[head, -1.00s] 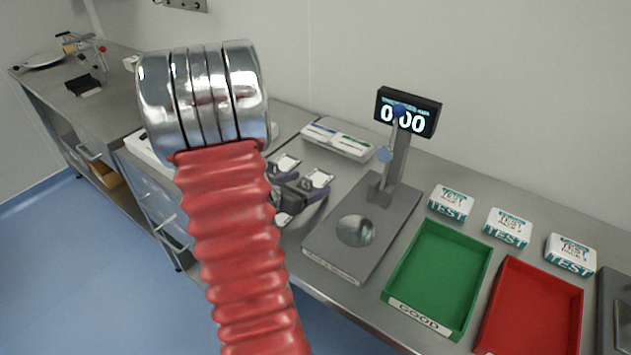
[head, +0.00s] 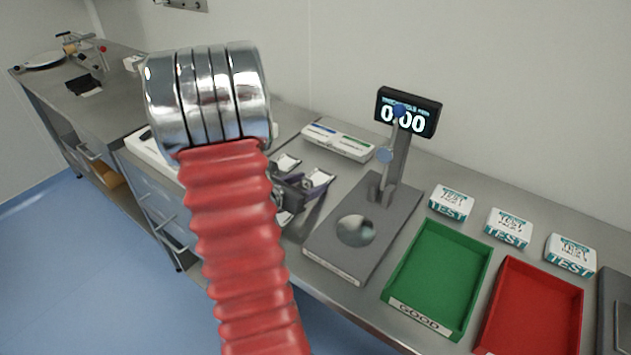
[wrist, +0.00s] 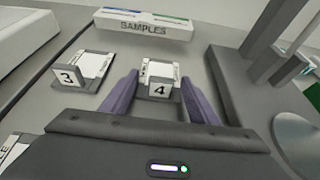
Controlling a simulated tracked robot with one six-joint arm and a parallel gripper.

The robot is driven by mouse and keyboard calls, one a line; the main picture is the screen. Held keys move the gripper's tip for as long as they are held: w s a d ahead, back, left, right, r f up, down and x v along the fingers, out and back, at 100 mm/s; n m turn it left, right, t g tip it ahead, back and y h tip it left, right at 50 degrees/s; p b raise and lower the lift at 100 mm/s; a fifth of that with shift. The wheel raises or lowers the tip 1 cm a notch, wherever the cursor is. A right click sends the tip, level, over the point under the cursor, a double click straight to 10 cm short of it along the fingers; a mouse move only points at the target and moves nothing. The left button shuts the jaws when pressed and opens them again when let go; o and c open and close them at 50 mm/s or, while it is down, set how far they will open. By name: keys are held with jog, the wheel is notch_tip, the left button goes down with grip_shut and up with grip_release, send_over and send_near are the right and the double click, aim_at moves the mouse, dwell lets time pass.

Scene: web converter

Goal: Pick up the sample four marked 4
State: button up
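The sample marked 4 (wrist: 160,88) shows in the wrist view as a small holder with a white card and a "4" label. It stands on the bench between the two purple fingers of my gripper (wrist: 158,100), which are open, one on each side of it. I cannot tell whether either finger touches it. In the head view my gripper (head: 304,190) is beside the scale, partly hidden behind my red arm. The sample marked 3 (wrist: 83,72) stands to the left in the wrist view.
The grey thickness gauge (head: 340,250) with its display stands just right of my gripper. A white SAMPLES box (wrist: 143,25) lies behind. A green GOOD tray (head: 395,272), a red tray (head: 574,330) and white TEST boxes (head: 451,201) are farther right.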

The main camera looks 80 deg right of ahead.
jog(key=c, duration=0.5)
jog(key=shift+r, duration=0.1)
jog(key=shift+r, duration=4.95)
